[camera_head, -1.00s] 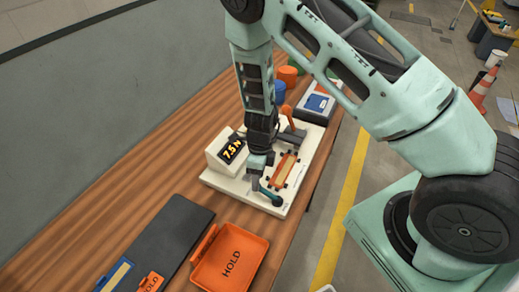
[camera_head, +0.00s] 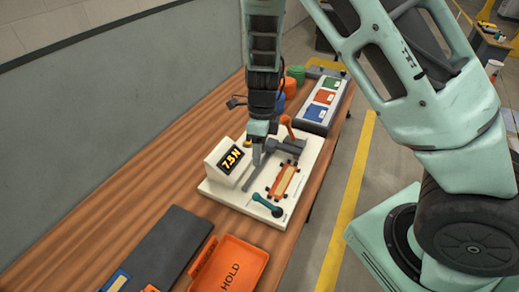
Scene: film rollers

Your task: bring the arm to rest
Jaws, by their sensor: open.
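My gripper (camera_head: 258,158) hangs pointing down from my mint-green arm, over the white test stand (camera_head: 225,196) on the bench. It is empty, between the display box (camera_head: 230,162) reading "7.5 N" and the stand's grey bar. The gap between its fingers is too small to make out, and I cannot tell its exact height above the stand. An orange and cream roller piece (camera_head: 284,181) lies on the stand to the right of my gripper. A dark teal handle (camera_head: 268,206) lies near the stand's front edge.
An orange HOLD tray (camera_head: 262,262) and a dark mat (camera_head: 172,245) lie at the front. An orange-topped lever (camera_head: 287,122) stands just right of my gripper. Behind are coloured cups (camera_head: 296,73) and a panel with coloured cards (camera_head: 322,97). Bare wood lies to the left.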

